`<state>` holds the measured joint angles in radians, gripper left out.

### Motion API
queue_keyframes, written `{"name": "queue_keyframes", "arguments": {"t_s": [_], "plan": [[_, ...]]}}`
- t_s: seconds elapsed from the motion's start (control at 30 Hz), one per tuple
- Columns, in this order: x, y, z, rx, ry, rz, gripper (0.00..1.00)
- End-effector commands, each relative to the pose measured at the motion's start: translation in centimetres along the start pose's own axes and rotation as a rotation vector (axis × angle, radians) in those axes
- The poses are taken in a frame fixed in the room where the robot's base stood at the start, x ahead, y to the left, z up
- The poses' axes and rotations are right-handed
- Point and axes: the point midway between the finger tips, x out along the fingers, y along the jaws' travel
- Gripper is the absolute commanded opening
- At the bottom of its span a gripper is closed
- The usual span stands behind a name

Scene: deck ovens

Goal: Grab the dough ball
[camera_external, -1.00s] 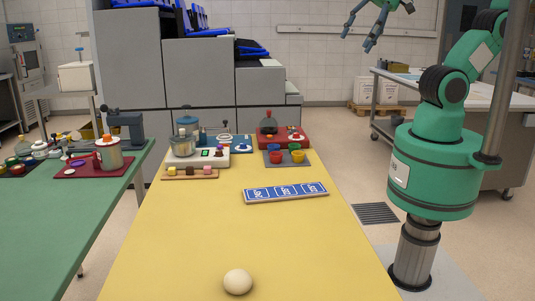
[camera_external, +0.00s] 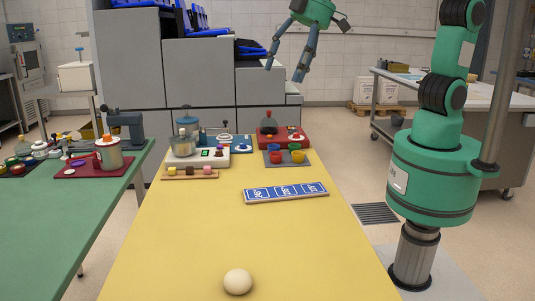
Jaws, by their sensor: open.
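The dough ball (camera_external: 238,281) is a pale, cream-coloured round lump. It sits alone on the yellow table (camera_external: 190,240) at the near edge of the picture, a little left of the middle. My gripper (camera_external: 284,74) is at the top of the view, its fingers spread and pointing down. It is open and empty, high above the far part of the table and well apart from the dough ball. The upper part of my arm between gripper and shoulder is cut off by the top edge.
A blue-and-white sign plate (camera_external: 286,192) lies mid-table. Behind it are a grey tray with coloured cups (camera_external: 286,157), a red device (camera_external: 281,136), a scale-like device (camera_external: 197,157) and a wooden strip (camera_external: 190,173). A green table (camera_external: 60,225) stands left. The yellow surface around the ball is clear.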

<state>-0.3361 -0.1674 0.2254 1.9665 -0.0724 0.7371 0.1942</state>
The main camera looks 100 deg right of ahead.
Motion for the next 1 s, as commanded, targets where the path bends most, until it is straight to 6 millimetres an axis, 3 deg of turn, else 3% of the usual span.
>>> {"name": "queue_keyframes", "arguments": {"t_s": [0.03, 0.33, 0.7, 0.83, 1.0], "plan": [[1.7, -1.3, -0.8, -0.012, -0.009, -0.004, 0.73], [10.7, -8.8, -4.5, -0.067, -0.037, -0.022, 0.73], [22.9, -19.3, -5.6, -0.136, -0.072, -0.042, 0.73], [26.1, -22.0, -5.2, -0.154, -0.080, -0.047, 0.73], [28.3, -24.0, -4.9, -0.165, -0.084, -0.051, 0.73]]}}
